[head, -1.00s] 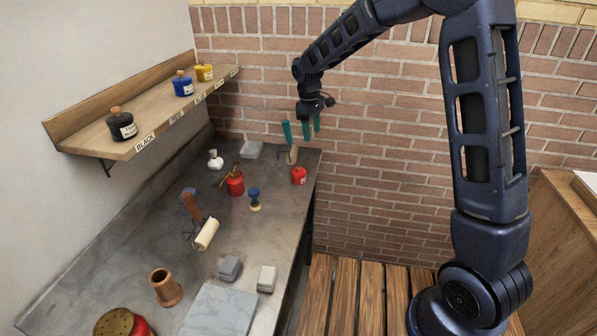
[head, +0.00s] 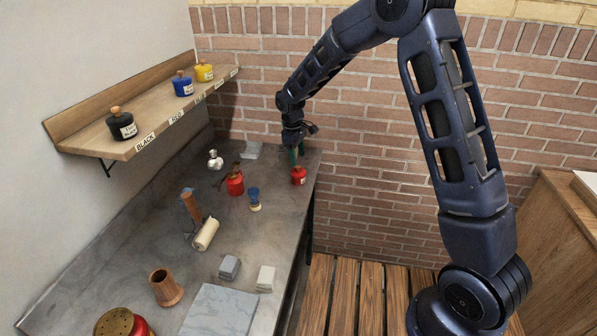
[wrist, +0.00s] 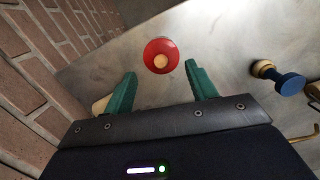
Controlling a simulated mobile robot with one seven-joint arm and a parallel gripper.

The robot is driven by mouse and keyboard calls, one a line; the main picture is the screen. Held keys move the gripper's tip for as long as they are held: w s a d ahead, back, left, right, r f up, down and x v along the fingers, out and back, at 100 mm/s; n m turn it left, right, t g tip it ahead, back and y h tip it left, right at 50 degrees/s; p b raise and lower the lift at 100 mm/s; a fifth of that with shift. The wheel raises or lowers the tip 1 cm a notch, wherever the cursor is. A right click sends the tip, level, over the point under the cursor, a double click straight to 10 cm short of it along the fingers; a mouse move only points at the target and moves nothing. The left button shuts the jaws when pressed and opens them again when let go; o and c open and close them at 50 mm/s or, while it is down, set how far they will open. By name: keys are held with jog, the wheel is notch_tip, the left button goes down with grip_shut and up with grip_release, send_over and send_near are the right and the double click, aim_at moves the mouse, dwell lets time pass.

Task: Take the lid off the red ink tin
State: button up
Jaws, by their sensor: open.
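The red ink tin (head: 298,176) stands upright on the grey bench near its right edge. In the wrist view its round red lid (wrist: 161,55) with a pale wooden knob (wrist: 160,62) shows from above; the lid appears to be on the tin. My gripper (head: 296,156) is just above and behind the tin, pointing down. In the wrist view its green fingers (wrist: 158,80) are spread wide, with the tin ahead of the gap between them. They appear apart from the tin and hold nothing.
A red oil can (head: 235,183) and a blue-topped wooden stamp or brush (head: 255,199) stand left of the tin. A brayer (head: 206,234) lies farther forward. The shelf (head: 90,139) carries black, blue and yellow tins. The brick wall (head: 390,180) is close behind.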

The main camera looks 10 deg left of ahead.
aim_at(298, 166)
jog(key=shift+d+f, duration=0.1)
jog(key=shift+f, duration=2.3)
jog(key=shift+s, duration=0.1)
grip_shut()
